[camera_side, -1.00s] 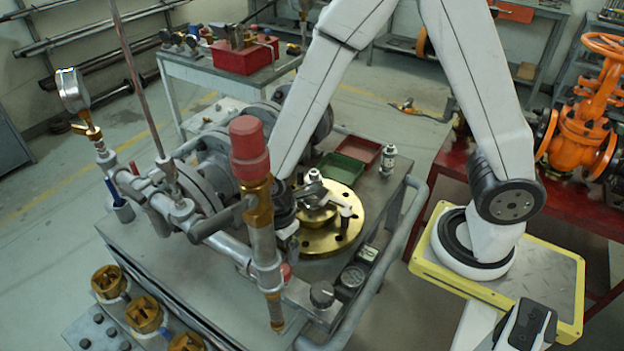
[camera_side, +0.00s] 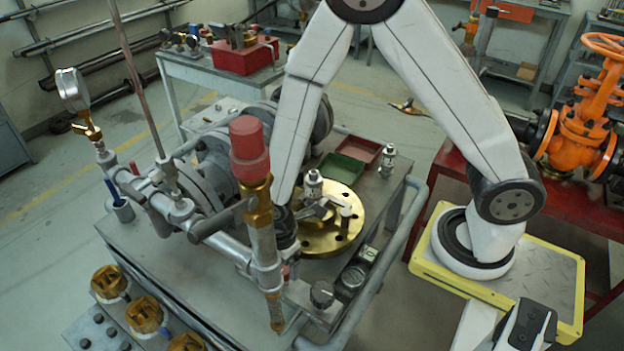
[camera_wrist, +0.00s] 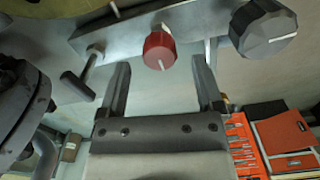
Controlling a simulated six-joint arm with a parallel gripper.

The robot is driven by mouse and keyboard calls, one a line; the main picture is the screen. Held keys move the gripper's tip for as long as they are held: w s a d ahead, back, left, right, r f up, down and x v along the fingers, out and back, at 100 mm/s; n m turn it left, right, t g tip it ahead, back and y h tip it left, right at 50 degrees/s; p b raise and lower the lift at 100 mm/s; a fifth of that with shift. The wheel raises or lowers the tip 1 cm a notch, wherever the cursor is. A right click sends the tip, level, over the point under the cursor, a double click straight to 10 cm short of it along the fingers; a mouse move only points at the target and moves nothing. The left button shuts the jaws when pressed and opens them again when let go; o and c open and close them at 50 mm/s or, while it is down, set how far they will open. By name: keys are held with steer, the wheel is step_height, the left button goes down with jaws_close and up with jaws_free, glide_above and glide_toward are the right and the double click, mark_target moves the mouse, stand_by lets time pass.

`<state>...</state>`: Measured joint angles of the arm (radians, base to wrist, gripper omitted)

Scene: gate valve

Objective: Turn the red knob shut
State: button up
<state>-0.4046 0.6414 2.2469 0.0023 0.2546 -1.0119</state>
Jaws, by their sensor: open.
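The red knob (camera_wrist: 159,47) has a white pointer mark and sits on a grey metal bar at the top middle of the wrist view. My gripper (camera_wrist: 160,62) is open, with its two grey fingers pointing at the bar. The knob lies between the lines of the fingers, around the level of their tips, with a gap on both sides. I cannot tell the depth between tips and knob. In the side view my gripper is mostly hidden behind the upright pipe, and the red knob is largely hidden there too.
A black knob (camera_wrist: 263,27) is right of the red knob on the same bar, and a T-handle (camera_wrist: 79,84) is to its left. In the side view, a red-capped pipe (camera_side: 250,150) stands close in front of my gripper. A brass flange (camera_side: 332,237) lies behind.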

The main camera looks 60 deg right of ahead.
steer(key=shift+f, duration=1.15)
jaws_close()
